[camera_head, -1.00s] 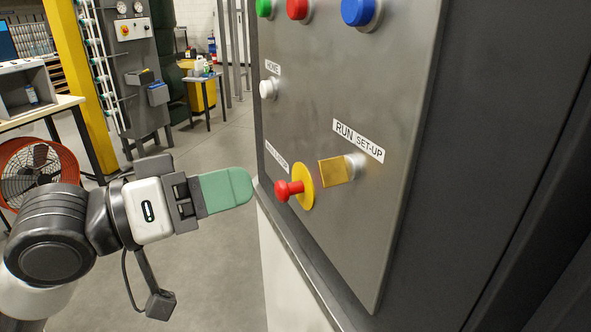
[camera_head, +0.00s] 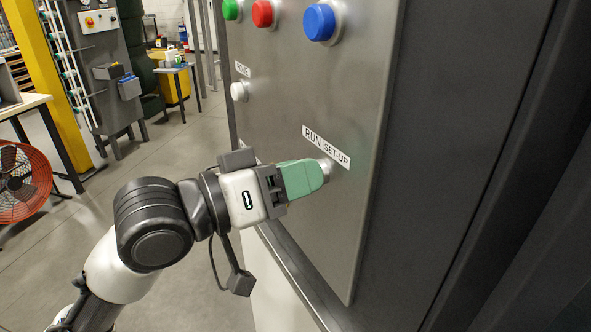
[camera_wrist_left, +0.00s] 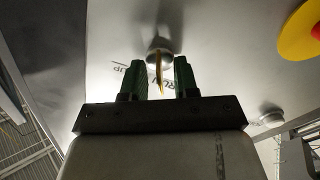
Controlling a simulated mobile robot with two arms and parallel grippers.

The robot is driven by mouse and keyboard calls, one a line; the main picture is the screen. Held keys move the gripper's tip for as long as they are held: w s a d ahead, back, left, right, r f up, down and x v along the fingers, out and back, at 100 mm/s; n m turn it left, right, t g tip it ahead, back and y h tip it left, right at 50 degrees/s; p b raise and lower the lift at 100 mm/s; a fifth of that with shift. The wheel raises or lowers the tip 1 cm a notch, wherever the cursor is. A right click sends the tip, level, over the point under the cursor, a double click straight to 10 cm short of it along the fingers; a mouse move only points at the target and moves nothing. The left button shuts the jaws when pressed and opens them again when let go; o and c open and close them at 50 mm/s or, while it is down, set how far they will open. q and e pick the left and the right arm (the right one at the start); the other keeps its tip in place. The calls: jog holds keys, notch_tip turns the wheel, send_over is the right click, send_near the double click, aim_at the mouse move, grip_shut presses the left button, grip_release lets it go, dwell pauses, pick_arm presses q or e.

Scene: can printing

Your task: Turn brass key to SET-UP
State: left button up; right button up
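The brass key (camera_wrist_left: 159,74) sticks out of a round silver lock (camera_wrist_left: 160,50) on the grey panel and shows edge-on in the left wrist view. My left gripper (camera_head: 312,177) is at the lock, below the RUN / SET-UP label (camera_head: 326,147). Its two green fingers (camera_wrist_left: 159,70) stand on either side of the key, with a gap on each side, so it is open around the key. In the head view the fingers hide the key, and only part of the silver lock (camera_head: 327,167) shows. My right gripper is not in view.
The red and yellow stop button (camera_wrist_left: 300,33) is close by in the left wrist view and hidden in the head view. Green (camera_head: 231,9), red (camera_head: 263,13), blue (camera_head: 320,22) and white (camera_head: 239,92) buttons sit higher on the panel (camera_head: 330,85).

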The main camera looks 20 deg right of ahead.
pick_arm(q)
jog(key=shift+c, duration=0.3)
grip_shut()
jog(key=shift+m, duration=0.4)
jog(key=m+b, duration=0.1)
jog(key=m, duration=0.4)
jog(key=shift+m+b, duration=0.3)
jog(key=m+b, duration=0.1)
jog(key=m, duration=0.4)
jog(key=shift+s, duration=0.15)
jog(key=shift+m, duration=0.4)
jog(key=shift+o, duration=0.3)
grip_release()
